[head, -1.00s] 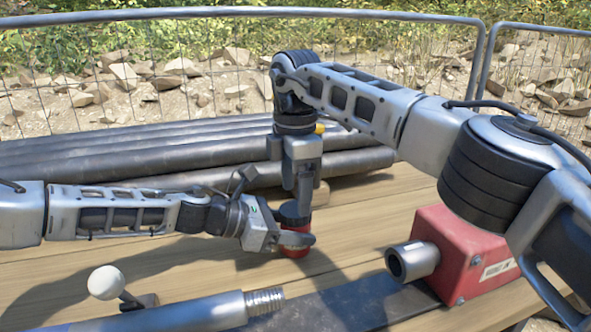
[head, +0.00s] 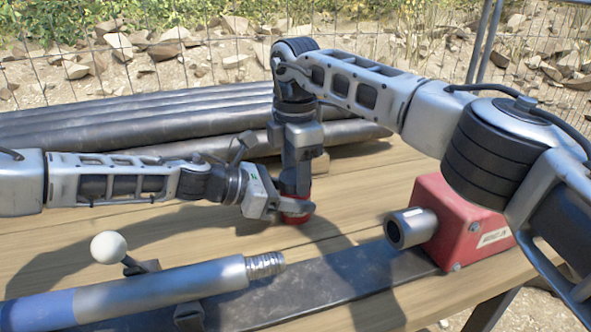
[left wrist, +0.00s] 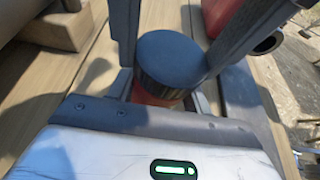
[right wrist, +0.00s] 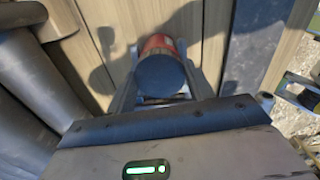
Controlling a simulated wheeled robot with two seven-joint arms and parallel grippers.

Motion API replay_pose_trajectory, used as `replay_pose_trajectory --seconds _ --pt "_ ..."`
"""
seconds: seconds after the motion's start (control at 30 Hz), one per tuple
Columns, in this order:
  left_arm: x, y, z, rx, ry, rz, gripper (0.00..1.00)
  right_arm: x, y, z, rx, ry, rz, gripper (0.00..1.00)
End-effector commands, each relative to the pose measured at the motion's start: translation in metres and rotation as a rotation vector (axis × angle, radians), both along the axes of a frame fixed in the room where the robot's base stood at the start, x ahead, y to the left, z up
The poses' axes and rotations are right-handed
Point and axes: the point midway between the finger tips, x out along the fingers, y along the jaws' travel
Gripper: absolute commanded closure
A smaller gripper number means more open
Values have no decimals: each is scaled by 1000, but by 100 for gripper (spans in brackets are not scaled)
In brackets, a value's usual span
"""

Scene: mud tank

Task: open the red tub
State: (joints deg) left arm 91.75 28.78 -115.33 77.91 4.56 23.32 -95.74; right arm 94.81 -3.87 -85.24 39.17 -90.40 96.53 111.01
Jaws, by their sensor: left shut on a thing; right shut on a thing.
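The red tub (head: 294,218) stands upright on the wooden table, with a round dark lid (left wrist: 170,56) on top. The lid also shows in the right wrist view (right wrist: 160,77), with part of the red body (right wrist: 158,43). My left gripper (head: 292,208) reaches in from the left, low down, shut around the red body. My right gripper (head: 295,188) points straight down from above, shut on the dark lid with a finger on either side. In the head view the fingers hide most of the lid and much of the body.
Dark pipes (head: 120,125) lie behind the grippers. A red box with a metal socket (head: 450,222) stands to the right. In front lie a threaded metal rod (head: 190,287), a white ball knob (head: 108,247) and a dark flat strip (head: 330,285).

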Motion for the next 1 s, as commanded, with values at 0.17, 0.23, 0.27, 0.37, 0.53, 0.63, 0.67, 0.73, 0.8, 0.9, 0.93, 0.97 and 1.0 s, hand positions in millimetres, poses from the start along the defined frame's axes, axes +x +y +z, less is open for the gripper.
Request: replay_pose_trajectory --seconds 0.17,0.23,0.27,0.37,0.53,0.63,0.67,0.73,0.8,0.9,0.93,0.97,1.0 --pt "0 0 0 -1 0 0 100 0 0 1 -1 -1 307 75" --pt "0 0 0 -1 0 0 100 0 0 1 0 -1 408 75" --pt "0 0 0 -1 0 0 100 0 0 1 0 -1 440 75" --pt "0 0 0 0 0 0 100 0 0 1 0 -1 502 75" --pt "0 0 0 0 0 0 100 0 0 1 1 0 508 75" --pt "0 0 0 0 0 0 100 0 0 1 1 0 507 45" --pt "0 0 0 0 0 0 100 0 0 1 1 0 507 37" --pt "0 0 0 0 0 0 100 0 0 1 1 0 507 26" --pt "0 0 0 0 0 0 100 0 0 1 1 0 506 26" --pt "0 0 0 0 0 0 100 0 0 1 1 0 506 26" --pt "0 0 0 -1 0 0 100 0 0 1 1 0 506 26" --pt "0 0 0 -1 0 0 100 0 0 1 1 0 506 26" --pt "0 0 0 -1 0 0 100 0 0 2 1 0 505 26"
